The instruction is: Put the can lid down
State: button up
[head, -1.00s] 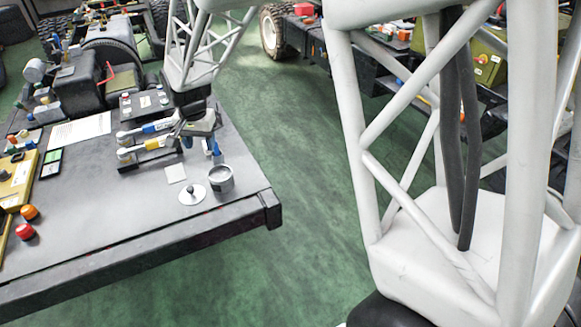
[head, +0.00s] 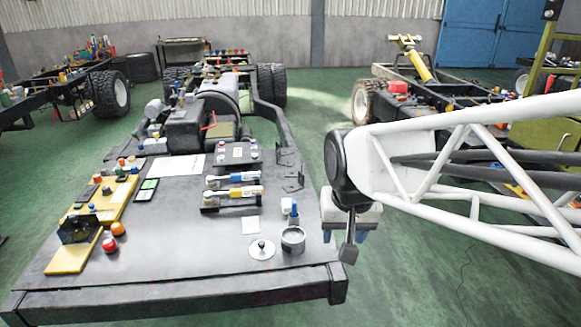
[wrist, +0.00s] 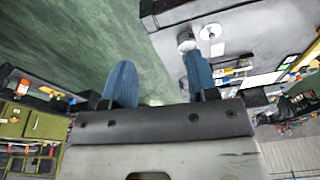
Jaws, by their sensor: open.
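The can lid (head: 262,249), a pale disc with a dark knob, lies flat on the grey table, just left of the open can (head: 293,239). The lid also shows at the top of the wrist view (wrist: 209,32), with the can (wrist: 186,42) beside it. My gripper (head: 346,238) hangs to the right of the can, by the table's right edge. In the wrist view its two blue fingers (wrist: 158,70) are wide apart with nothing between them. It is clear of the lid.
A white and blue bottle (head: 290,211) stands behind the can. Two markers (head: 235,185) lie on a dark holder further back. A white square (head: 251,225) lies behind the lid. Red and orange knobs (head: 114,236) are at left. Green floor (head: 400,290) is open to the right.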

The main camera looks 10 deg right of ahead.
jog(key=s+d+n, duration=0.1)
jog(key=s, duration=0.7)
jog(key=shift+s+d+n, duration=0.2)
jog(key=shift+s+n, duration=0.1)
